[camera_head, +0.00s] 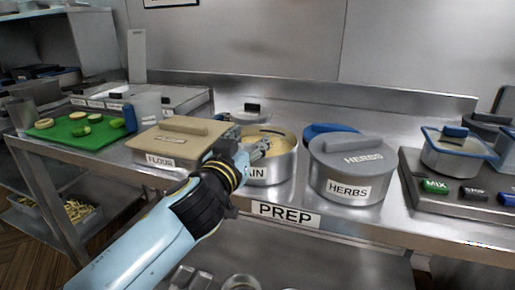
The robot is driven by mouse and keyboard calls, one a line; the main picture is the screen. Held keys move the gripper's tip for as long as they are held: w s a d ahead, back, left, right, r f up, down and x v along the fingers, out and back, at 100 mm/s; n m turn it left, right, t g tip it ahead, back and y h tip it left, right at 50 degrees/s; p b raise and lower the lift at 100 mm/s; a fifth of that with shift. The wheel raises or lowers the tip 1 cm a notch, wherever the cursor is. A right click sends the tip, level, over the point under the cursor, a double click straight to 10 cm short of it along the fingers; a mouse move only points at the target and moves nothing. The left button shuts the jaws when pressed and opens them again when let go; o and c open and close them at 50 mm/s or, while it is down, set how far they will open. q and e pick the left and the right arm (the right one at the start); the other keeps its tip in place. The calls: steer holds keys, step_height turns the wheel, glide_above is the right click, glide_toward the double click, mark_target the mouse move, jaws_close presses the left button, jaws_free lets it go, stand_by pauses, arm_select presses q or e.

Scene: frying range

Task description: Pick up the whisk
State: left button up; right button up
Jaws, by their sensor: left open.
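My left gripper (256,150) reaches in from the lower left, open, at the left side and over the rim of a round metal pot (285,167). I cannot make out a whisk; the gripper hides part of the pot's inside. My right gripper is not in view.
A lidded beige FLOUR box (163,146) stands left of the gripper, and a lidded grey HERBS pot (350,178) right of the metal pot. A green board (65,133) with cut vegetables lies at far left. A blue-rimmed container (452,158) stands on a button panel at right.

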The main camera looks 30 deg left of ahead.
arm_select(q)
jaws_close()
stand_by(0.5)
